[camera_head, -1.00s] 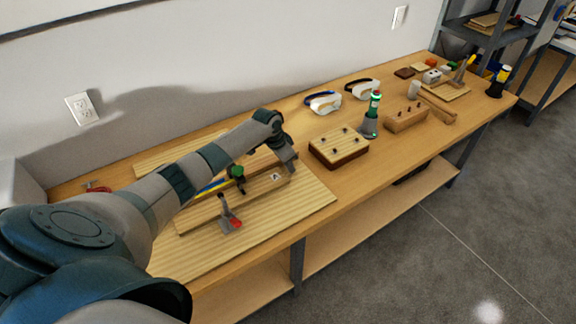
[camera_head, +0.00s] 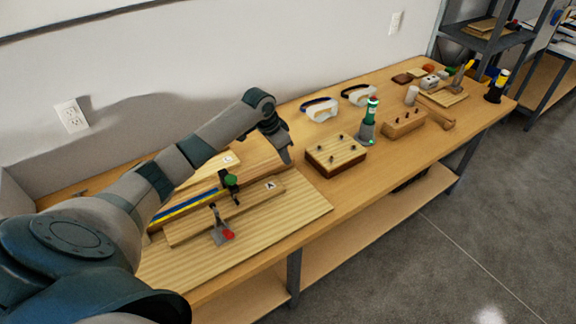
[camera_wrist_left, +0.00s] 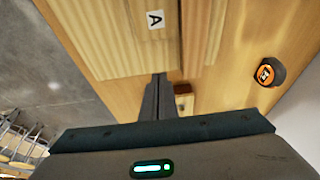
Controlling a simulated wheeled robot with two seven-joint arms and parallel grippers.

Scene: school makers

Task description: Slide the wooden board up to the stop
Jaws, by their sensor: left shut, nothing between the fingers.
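The wooden board labelled A (camera_head: 225,214) lies on the striped wooden base (camera_head: 290,212). Its label end shows in the wrist view (camera_wrist_left: 155,50). A blue and yellow strip with a green knob (camera_head: 231,180) lies along its back side, and a clamp with a red handle (camera_head: 222,232) stands at its front. I cannot tell which part is the stop. My left gripper (camera_head: 288,161) is shut and empty, above and just beyond the board's right end.
A board labelled C (camera_head: 215,165) lies behind, partly hidden by my arm. An orange round thing (camera_wrist_left: 268,72) shows in the wrist view. The front right tabletop is clear.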

